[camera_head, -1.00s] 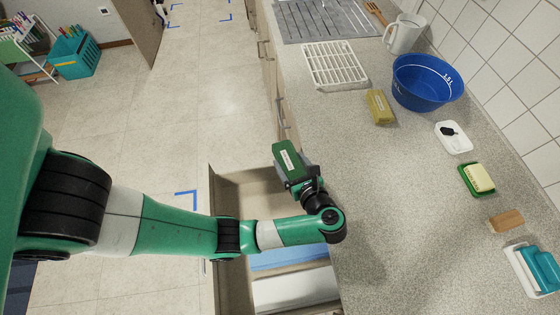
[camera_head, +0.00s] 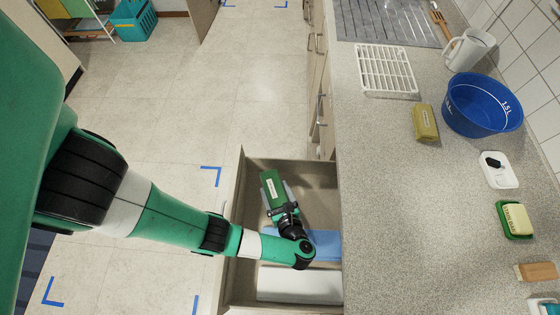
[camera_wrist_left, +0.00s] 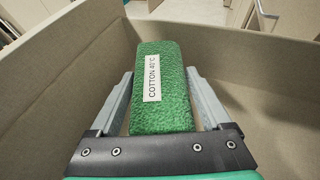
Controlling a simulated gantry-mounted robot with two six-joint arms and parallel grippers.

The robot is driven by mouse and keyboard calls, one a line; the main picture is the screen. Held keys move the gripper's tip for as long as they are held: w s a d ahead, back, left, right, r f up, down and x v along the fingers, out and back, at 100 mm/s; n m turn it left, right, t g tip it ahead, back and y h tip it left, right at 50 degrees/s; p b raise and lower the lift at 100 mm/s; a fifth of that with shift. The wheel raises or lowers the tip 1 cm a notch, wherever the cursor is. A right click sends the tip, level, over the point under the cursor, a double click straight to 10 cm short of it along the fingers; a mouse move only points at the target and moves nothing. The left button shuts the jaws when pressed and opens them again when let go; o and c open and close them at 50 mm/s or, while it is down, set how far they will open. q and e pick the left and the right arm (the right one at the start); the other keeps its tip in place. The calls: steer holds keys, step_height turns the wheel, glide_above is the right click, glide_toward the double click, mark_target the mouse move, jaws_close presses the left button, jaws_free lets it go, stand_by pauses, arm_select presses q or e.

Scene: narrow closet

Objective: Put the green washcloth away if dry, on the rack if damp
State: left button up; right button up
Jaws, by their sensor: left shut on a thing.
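The green washcloth (camera_head: 272,190) is a folded block with a white label; in the left wrist view the washcloth (camera_wrist_left: 160,105) reads "COTTON 40°C". My left gripper (camera_head: 277,192) is shut on it, with a finger along each side. The gripper and cloth are over the open drawer (camera_head: 236,200), within its walls as seen in the left wrist view. Whether the cloth touches the drawer floor I cannot tell. A white wire rack (camera_head: 386,69) lies empty on the counter. My right gripper does not show.
In the drawer lie a blue folded cloth (camera_head: 326,245) and a white one (camera_head: 300,285). On the counter stand a blue basin (camera_head: 480,108), an olive block (camera_head: 425,122), a white dish (camera_head: 510,178), a soap in a green dish (camera_head: 516,219) and a jug (camera_head: 470,50). The counter's front middle is clear.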

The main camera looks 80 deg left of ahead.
mark_target(276, 197)
arm_select(q)
steer(key=shift+f, duration=0.9)
steer(key=shift+f+b, duration=1.25)
steer(key=shift+f, duration=0.75)
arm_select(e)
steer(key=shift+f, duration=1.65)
arm_select(q)
steer(key=shift+f, duration=0.15)
steer(key=o, duration=1.2)
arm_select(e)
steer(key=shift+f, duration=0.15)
